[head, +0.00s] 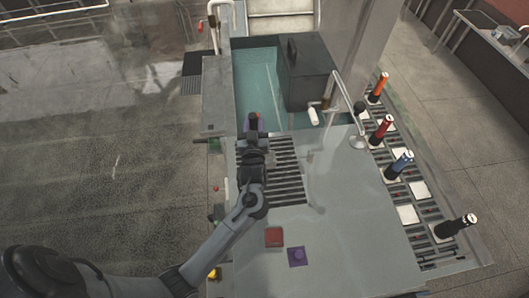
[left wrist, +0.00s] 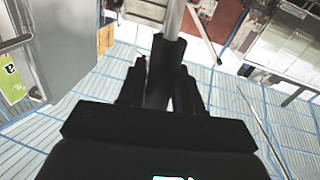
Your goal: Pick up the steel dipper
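My left gripper (head: 253,143) is over the left end of the slotted grate, with its fingers pointing away toward the teal basin. In the left wrist view, my left gripper (left wrist: 162,88) shows two black fingers with a dark upright shape (left wrist: 167,50) between or just beyond them. A pale steel rod (left wrist: 173,18) continues from this shape to the top edge. I cannot tell whether this is the steel dipper, or whether the fingers are closed on it. My right gripper is out of view.
A teal basin (head: 257,75) with a dark box (head: 306,78) lies beyond the slotted grate (head: 285,185). A bent white rod stands at right. Orange, red, blue and black cylinders stand along the right rack (head: 408,214). The grey tabletop (head: 350,230) is mostly clear.

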